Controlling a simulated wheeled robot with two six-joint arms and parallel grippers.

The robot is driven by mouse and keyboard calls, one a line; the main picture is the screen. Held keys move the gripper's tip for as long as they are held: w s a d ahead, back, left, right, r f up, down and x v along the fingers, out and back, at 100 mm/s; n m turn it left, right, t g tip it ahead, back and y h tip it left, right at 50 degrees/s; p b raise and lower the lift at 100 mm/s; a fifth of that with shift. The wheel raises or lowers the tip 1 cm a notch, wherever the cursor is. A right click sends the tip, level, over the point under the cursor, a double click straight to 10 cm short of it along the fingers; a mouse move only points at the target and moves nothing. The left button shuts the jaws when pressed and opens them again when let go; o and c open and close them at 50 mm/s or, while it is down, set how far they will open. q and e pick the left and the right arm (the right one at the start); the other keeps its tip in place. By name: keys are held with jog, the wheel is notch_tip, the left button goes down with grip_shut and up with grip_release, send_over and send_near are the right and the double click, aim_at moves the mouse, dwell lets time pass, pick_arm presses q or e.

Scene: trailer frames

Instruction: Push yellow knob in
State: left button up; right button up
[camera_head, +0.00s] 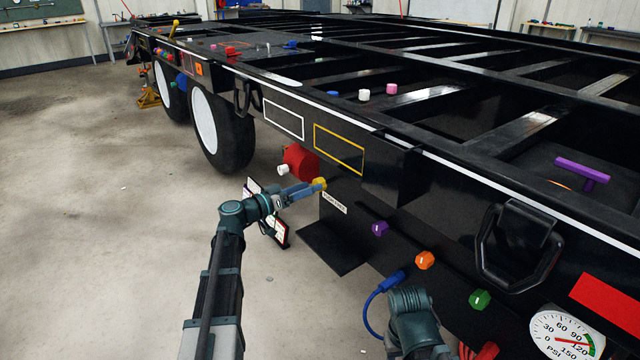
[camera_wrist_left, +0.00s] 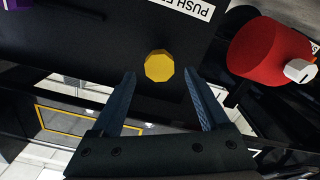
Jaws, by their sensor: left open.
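The yellow knob (camera_head: 320,182) sits on the dark side panel of the trailer frame, above a small white label (camera_head: 334,204). In the left wrist view the faceted yellow knob (camera_wrist_left: 159,66) shows between and slightly beyond my fingertips, with a sign reading "PUSH" (camera_wrist_left: 184,8) behind it. My left gripper (camera_head: 313,188) is at the knob in the head view. Its two fingers (camera_wrist_left: 160,78) are open, one on each side of the knob, with a visible gap to each. Whether they touch it cannot be told. My right arm shows at the bottom, but its gripper does not.
A red cylinder (camera_head: 300,161) with a white knob (camera_head: 283,170) is just left of the yellow knob. Purple (camera_head: 380,228), orange (camera_head: 425,260) and green (camera_head: 479,299) knobs line the panel to the right. A blue hose (camera_head: 369,310) hangs near my right arm. Open floor lies left.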

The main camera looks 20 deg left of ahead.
aim_at(329, 181)
pick_arm(q)
jog(key=shift+x, duration=2.55)
grip_shut()
